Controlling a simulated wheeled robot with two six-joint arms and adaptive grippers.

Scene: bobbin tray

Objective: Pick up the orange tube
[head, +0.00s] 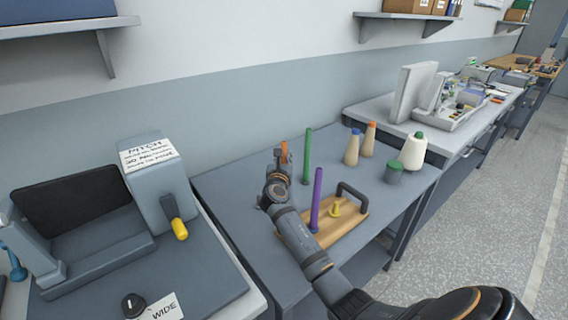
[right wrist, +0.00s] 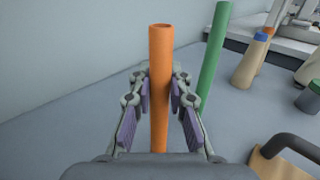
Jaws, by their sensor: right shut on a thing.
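The orange tube (right wrist: 160,85) stands upright between the two fingers of my right gripper (right wrist: 160,90) in the right wrist view. The fingers are shut on it, and its top sticks out above them. In the head view only the top of the orange tube (head: 284,150) shows; my right gripper (head: 279,166) and wrist hide the rest. I cannot tell whether its lower end touches the table. My left gripper is not in view.
A green tube (head: 307,155) stands close behind, to the right. Thread cones (head: 352,147) and a green-lidded jar (head: 393,172) stand farther right. A grey machine (head: 158,185) is at left.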

